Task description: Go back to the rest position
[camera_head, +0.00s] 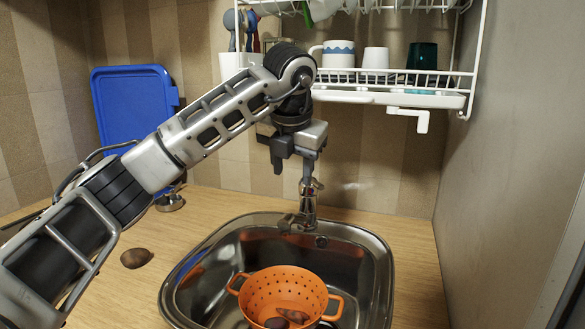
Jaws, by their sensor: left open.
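My left arm comes in from the left and reaches across the counter. Its gripper (292,168) hangs pointing down above the back of the sink, in front of the tiled wall and below the dish rack. Its fingers are apart and nothing shows between them. The tap (308,205) stands just below and behind it, partly hidden. My right gripper is not in view.
An orange colander (262,295) with brown items inside sits in the metal sink (365,245). A brown item (136,258) lies on the wooden counter (215,200). A blue board (130,105) leans at the wall. A white rack (400,97) holds cups above.

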